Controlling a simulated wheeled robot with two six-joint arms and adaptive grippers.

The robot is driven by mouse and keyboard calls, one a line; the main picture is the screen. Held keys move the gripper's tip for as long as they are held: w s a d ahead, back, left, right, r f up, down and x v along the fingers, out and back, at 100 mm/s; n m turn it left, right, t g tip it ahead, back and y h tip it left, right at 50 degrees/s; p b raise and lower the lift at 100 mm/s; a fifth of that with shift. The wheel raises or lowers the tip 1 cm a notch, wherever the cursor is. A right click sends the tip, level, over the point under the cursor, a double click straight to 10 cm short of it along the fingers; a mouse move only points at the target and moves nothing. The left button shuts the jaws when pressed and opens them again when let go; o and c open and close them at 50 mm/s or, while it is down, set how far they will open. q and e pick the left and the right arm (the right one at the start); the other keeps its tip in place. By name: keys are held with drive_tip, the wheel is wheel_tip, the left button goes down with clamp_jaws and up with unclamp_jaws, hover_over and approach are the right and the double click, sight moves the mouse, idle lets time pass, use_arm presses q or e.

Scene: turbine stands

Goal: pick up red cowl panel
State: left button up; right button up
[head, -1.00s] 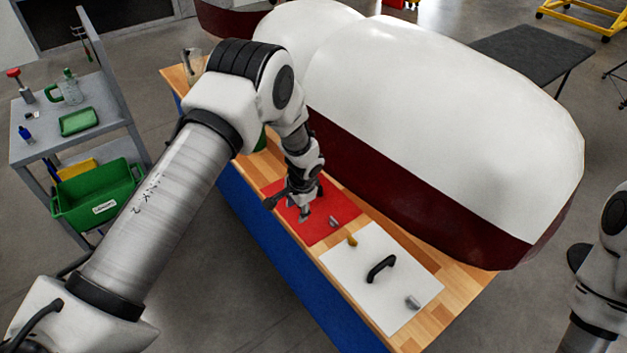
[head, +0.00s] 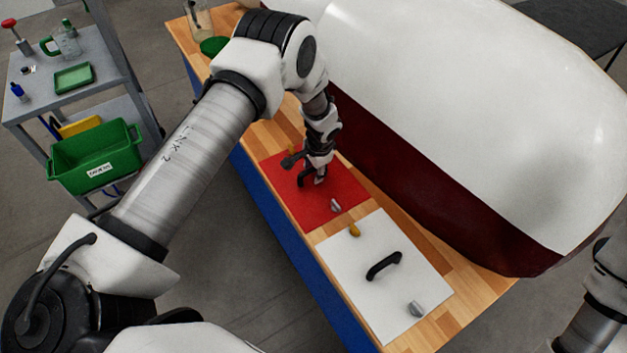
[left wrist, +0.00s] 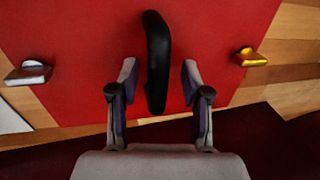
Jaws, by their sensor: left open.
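The red cowl panel (head: 320,206) lies flat on the wooden bench. It carries a black handle, a silver latch (head: 336,206) and a yellow latch. My left gripper (head: 312,182) is above the panel at its handle. In the left wrist view, the red panel (left wrist: 75,80) fills most of the picture and the black handle (left wrist: 157,62) stands between the two open fingers of the gripper (left wrist: 158,85). A gap shows on each side of the handle. My right arm shows only at the right edge of the head view; its gripper is out of sight.
A white panel (head: 350,285) with a black handle lies beside the red one. The large white and dark red cowl (head: 440,120) stands along the bench's (head: 470,285) far side. A grey cart with a green bin (head: 95,158) stands at the left.

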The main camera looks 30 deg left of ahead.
use_arm(q)
drive_tip(key=shift+s+r, duration=0.15)
drive_tip(key=shift+r, duration=0.1)
drive_tip(key=shift+c, duration=0.8)
drive_tip(key=shift+s+r, duration=0.3)
drive_tip(key=shift+s, duration=0.05)
clamp_jaws()
drive_tip(key=shift+w+f, duration=0.1)
drive_tip(key=shift+w, duration=0.1)
